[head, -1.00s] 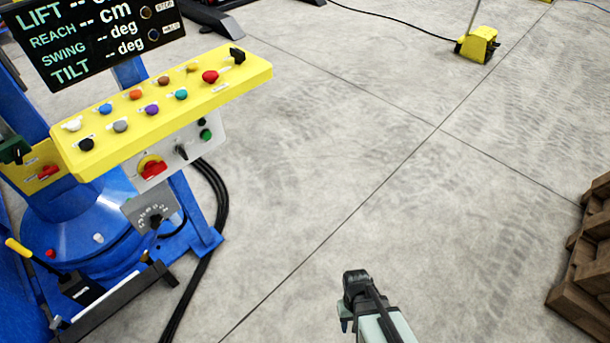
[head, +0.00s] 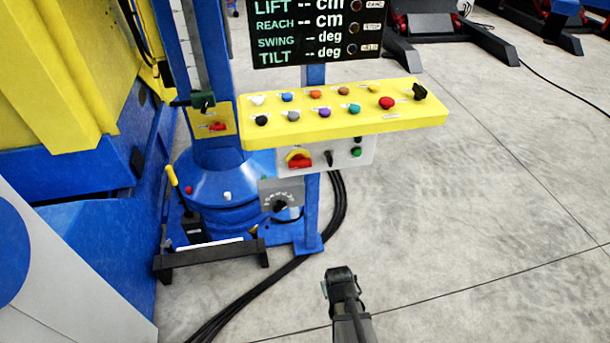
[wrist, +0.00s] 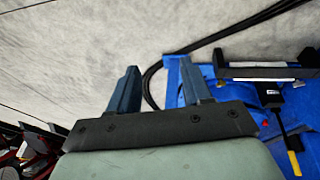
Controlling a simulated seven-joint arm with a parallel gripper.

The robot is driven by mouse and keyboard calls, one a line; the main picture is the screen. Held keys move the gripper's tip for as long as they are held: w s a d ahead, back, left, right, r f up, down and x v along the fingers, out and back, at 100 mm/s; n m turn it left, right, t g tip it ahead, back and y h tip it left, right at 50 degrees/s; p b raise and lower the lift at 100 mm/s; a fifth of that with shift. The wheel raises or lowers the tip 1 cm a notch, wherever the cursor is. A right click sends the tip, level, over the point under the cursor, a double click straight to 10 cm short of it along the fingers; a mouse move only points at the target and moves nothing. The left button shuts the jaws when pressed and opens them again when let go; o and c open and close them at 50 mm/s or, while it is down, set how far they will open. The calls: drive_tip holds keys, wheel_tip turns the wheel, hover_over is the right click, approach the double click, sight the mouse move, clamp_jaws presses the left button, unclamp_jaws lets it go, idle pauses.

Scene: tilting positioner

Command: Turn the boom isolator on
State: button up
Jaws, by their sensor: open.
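A red rotary switch on a yellow backing (head: 299,159) is on the grey front face under the yellow control panel (head: 345,119). A second small red handle (head: 217,126) is on a yellow plate on the blue column, left of the panel. No label is readable, so I cannot tell which is the boom isolator. My gripper (wrist: 158,85) is open and empty in the wrist view, its two blue fingers apart over the floor. In the head view, the end of my arm is low in front of the panel, apart from it; its fingers are not clear there.
A black dial on a grey plate (head: 281,202) is below the panel. A yellow-handled lever (head: 172,177) stands at the blue base, behind a black bar (head: 211,258). Black cables (head: 270,285) run over the floor.

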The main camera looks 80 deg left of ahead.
drive_tip(key=s+a+r+n+y, duration=0.2)
drive_tip(key=a+r+y, duration=0.1)
drive_tip(key=a, duration=0.4)
drive_tip(key=n+g+y, duration=0.2)
drive_tip(key=n+y, duration=1)
drive_tip(key=n, duration=0.3)
approach(301, 167)
drive_tip(key=a, duration=0.9)
drive_tip(key=shift+s+a+r, duration=0.1)
drive_tip(key=shift+s+a, duration=0.05)
drive_tip(key=shift+a, duration=0.2)
clamp_jaws()
